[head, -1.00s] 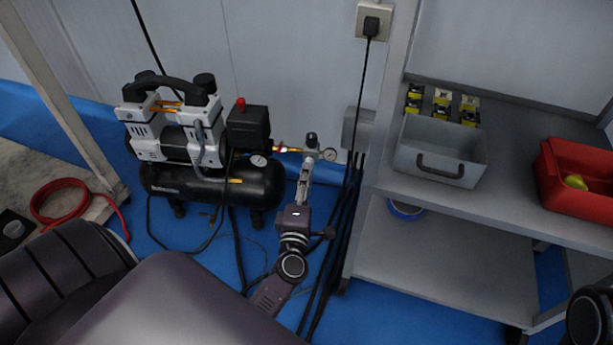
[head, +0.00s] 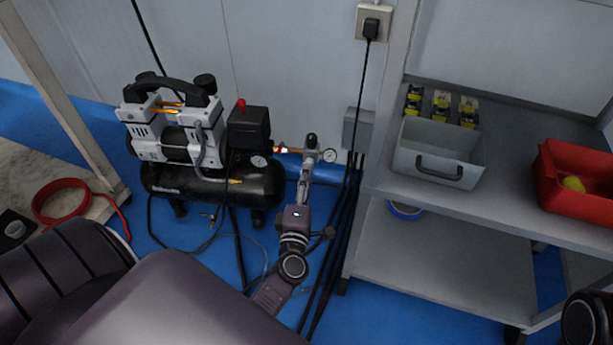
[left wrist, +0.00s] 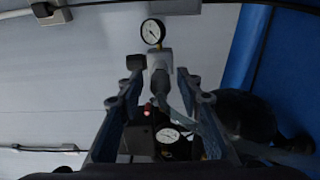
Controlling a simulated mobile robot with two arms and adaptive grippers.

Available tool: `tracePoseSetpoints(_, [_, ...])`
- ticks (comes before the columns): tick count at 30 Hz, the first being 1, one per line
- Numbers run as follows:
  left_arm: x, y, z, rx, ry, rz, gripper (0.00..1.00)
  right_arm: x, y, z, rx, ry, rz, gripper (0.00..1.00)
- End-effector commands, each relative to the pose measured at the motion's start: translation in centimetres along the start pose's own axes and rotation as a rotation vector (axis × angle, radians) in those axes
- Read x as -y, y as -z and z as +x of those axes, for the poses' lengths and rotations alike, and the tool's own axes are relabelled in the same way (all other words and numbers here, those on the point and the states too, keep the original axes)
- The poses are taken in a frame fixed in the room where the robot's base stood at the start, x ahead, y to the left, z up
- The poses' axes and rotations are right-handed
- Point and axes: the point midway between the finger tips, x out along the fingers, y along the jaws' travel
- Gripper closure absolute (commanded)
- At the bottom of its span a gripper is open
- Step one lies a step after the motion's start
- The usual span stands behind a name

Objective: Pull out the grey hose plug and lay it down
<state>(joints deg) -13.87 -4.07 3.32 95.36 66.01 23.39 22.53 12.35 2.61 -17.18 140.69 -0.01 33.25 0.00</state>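In the left wrist view, a grey fitting (left wrist: 159,60) sits below a round gauge (left wrist: 152,32). A dark grey plug-like piece (left wrist: 160,80) continues from it toward me, with a hose curving away to the lower right. My left gripper (left wrist: 159,72) has one finger on each side of this piece, with visible gaps, so it looks open around it. In the head view my left gripper (head: 306,168) reaches the outlet end of the compressor (head: 215,185), by the black knob (head: 311,140) and gauge (head: 329,156). The plug is hidden there. My right gripper is out of view.
Black cables (head: 345,215) hang from the wall socket (head: 372,22) just right of the left gripper. A grey shelf cart (head: 450,245) stands to the right, holding a grey bin (head: 436,172) and a red bin (head: 580,200). A red hose coil (head: 60,203) lies at left.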

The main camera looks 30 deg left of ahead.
Motion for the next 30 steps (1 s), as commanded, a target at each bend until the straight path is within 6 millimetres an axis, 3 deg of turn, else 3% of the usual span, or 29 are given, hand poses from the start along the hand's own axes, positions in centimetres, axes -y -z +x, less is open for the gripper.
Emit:
tracePoseSetpoints(2, [0.0,0.0,0.0,0.000,0.000,0.000,0.67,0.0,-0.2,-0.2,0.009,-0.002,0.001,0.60])
tracePoseSetpoints(11, [0.0,0.0,0.0,0.000,0.000,0.001,0.99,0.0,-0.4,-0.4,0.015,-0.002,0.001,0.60])
tracePoseSetpoints(30, [0.0,0.0,-1.2,0.000,0.000,0.002,1.00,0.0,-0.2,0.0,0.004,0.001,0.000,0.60])
